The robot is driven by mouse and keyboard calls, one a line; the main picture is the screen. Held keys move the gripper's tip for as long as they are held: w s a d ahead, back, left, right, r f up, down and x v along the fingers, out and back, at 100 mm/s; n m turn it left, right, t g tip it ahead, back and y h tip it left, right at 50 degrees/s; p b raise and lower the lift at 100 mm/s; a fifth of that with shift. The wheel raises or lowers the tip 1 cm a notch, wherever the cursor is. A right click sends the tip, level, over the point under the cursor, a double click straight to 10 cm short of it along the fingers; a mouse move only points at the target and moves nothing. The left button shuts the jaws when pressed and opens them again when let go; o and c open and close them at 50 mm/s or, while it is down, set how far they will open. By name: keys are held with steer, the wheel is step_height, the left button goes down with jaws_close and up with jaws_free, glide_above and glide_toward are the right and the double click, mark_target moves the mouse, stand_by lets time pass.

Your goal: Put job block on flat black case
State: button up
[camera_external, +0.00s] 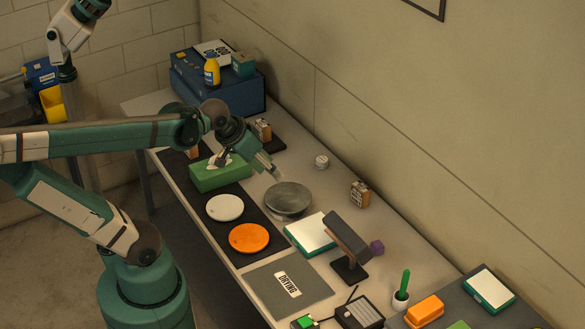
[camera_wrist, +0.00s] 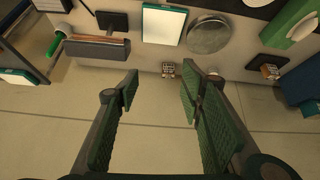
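A small tan block with dark lettering (camera_external: 360,193) stands alone near the wall edge of the table; in the wrist view it (camera_wrist: 168,71) sits beyond the gap between my fingers. A similar lettered block (camera_external: 263,130) stands at a thin flat black slab (camera_external: 273,145), also at the right in the wrist view (camera_wrist: 270,72). The lettering is too small to read, so I cannot tell which is the job block. The slab looks like the flat black case. My gripper (camera_external: 274,172) is open and empty above the table, left of the lone block.
A grey round tin (camera_external: 288,197), a small white round item (camera_external: 321,162) and a green tissue box (camera_external: 220,173) are near my gripper. The wall borders the table.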

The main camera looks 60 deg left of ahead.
steer(key=shift+m+t, duration=0.3)
steer(key=shift+m, duration=0.3)
steer(key=shift+s+d+f, duration=0.55)
steer(key=shift+s, duration=0.25)
steer(key=shift+s+d+f, duration=0.5)
steer(key=shift+s+f, duration=0.05)
steer(key=shift+s, duration=0.25)
